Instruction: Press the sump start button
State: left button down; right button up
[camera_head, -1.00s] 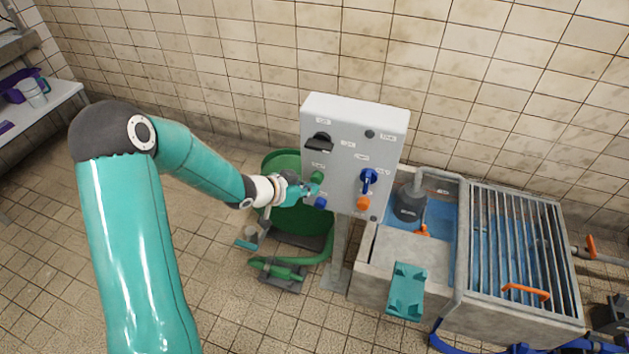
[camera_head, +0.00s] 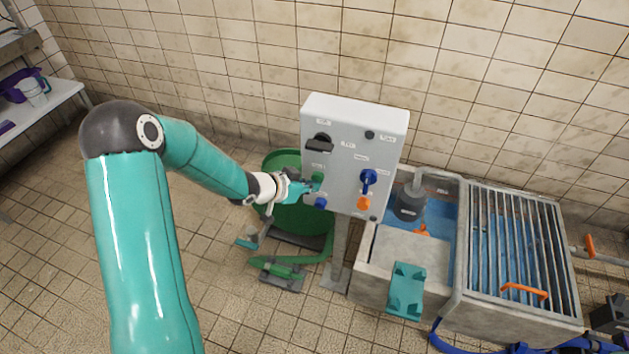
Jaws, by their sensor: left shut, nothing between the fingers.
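A light grey control panel (camera_head: 345,135) stands on a post in the middle of the camera_head view. On its face are a black rotary switch (camera_head: 319,143), a green button (camera_head: 318,179), a blue button (camera_head: 320,203), a blue lever switch (camera_head: 368,181) and an orange knob (camera_head: 363,204). The labels are too small to read. My left gripper (camera_head: 308,187) is shut and empty. Its tips are at the green button, on the panel's left side; I cannot tell whether they touch it. My right gripper is not in view.
A concrete sump (camera_head: 400,248) with a pump (camera_head: 410,203) and a metal grate (camera_head: 515,245) stands right of the panel. A white table (camera_head: 45,112) stands at the far left.

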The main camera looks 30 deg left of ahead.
pick_arm(q)
jog(key=shift+w, duration=0.45)
jog(key=shift+s, duration=0.1)
dwell(0.4)
jog(key=shift+s+d+b, duration=0.25)
jog(key=shift+s+b, duration=0.2)
jog(key=shift+s, duration=0.85)
jog(key=s+b, duration=0.1)
jog(key=s, duration=0.1)
jog(key=s+d, duration=0.1)
jog(key=s, duration=0.2)
jog(key=shift+d+b, duration=0.1)
jog(key=shift+b, duration=0.25)
